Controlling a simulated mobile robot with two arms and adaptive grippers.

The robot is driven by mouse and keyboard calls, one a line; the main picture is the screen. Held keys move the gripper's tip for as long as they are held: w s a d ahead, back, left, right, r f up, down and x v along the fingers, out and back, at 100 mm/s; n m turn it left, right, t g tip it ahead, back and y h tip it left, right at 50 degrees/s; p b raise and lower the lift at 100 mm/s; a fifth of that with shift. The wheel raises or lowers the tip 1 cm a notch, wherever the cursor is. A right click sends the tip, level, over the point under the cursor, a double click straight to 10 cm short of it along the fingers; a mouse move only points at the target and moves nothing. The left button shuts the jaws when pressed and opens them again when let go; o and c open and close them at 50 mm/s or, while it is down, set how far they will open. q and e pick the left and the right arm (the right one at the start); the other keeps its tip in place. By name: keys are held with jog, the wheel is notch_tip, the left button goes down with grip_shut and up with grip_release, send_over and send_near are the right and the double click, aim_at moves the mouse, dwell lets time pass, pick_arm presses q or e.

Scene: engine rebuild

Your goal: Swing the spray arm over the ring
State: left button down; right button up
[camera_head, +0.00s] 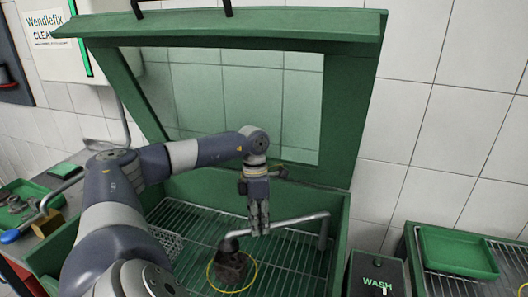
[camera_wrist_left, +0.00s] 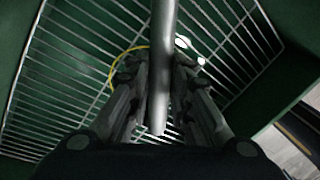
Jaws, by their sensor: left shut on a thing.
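The spray arm (camera_head: 290,224) is a grey metal pipe inside the green wash cabinet. It runs from an upright post at the right to a bent-down end at the left, above a dark round part. The yellow ring (camera_head: 255,275) lies on the wire rack around that dark part (camera_head: 232,264); the bent end is over the ring's area. My left gripper (camera_head: 260,228) points down and is shut on the spray arm. In the left wrist view, the pipe (camera_wrist_left: 161,70) passes between the fingers (camera_wrist_left: 160,95), and part of the yellow ring (camera_wrist_left: 115,70) shows behind them. My right gripper is not in view.
The cabinet's windowed green lid (camera_head: 345,110) stands open. A dark box marked WASH (camera_head: 377,272) stands at the cabinet's right. A green tray (camera_head: 457,252) lies farther right. Another green tray with metal parts (camera_head: 22,205) is at the left. The wire rack (camera_head: 185,218) has free room.

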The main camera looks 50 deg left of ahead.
pick_arm(q)
jog(key=shift+w+a+r, duration=0.1)
jog(key=shift+a, duration=0.1)
jog(key=c, duration=1.6)
grip_release()
jog(key=shift+o, duration=0.8)
